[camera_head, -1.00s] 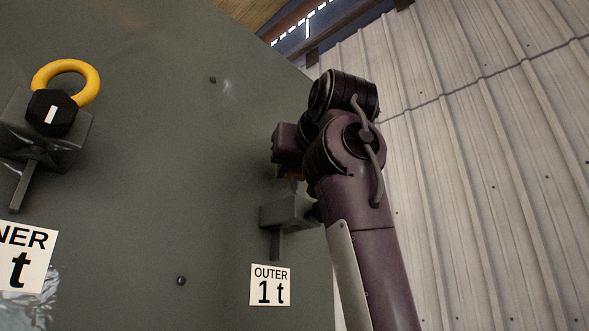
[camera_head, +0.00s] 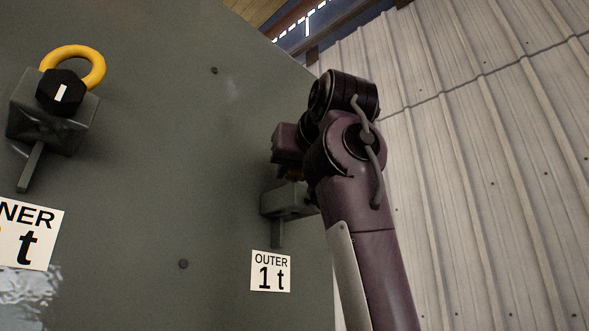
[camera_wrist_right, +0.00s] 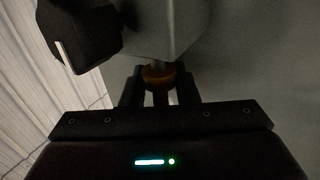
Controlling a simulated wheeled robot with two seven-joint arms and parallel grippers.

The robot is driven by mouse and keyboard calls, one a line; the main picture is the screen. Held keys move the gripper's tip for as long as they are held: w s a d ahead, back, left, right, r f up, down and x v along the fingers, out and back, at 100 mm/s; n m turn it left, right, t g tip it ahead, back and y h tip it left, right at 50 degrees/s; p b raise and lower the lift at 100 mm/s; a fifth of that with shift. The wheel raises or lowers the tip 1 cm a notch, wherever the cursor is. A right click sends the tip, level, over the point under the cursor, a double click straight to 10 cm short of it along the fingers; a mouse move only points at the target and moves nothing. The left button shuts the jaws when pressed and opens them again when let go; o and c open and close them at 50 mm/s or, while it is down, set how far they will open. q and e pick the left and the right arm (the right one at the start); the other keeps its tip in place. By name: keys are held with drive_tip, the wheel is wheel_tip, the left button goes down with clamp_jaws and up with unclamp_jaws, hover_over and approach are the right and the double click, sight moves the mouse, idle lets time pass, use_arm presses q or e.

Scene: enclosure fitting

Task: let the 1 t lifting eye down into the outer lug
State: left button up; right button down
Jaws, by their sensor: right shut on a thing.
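The outer lug (camera_head: 288,201) is a grey block on the green-grey panel, above the "OUTER 1 t" label (camera_head: 271,271). My right gripper (camera_head: 294,173) is just above it, partly hidden by my own wrist. In the right wrist view the eye sits between the fingers, with a short grey shank toward the lug (camera_wrist_right: 168,28). Whether the shank has entered the lug is hidden. My left gripper is out of view.
The inner lug (camera_head: 35,125) at the left carries a yellow ring (camera_head: 88,57) and a black knob with a white mark (camera_head: 61,92). A similar black knob (camera_wrist_right: 82,38) is beside the outer lug in the wrist view. A corrugated wall (camera_head: 470,180) stands to the right.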

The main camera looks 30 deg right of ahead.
drive_tip(key=shift+f+b, duration=1.1)
drive_tip(key=shift+f, duration=0.15)
drive_tip(key=c, duration=1)
unclamp_jaws()
drive_tip(key=shift+c, duration=0.2)
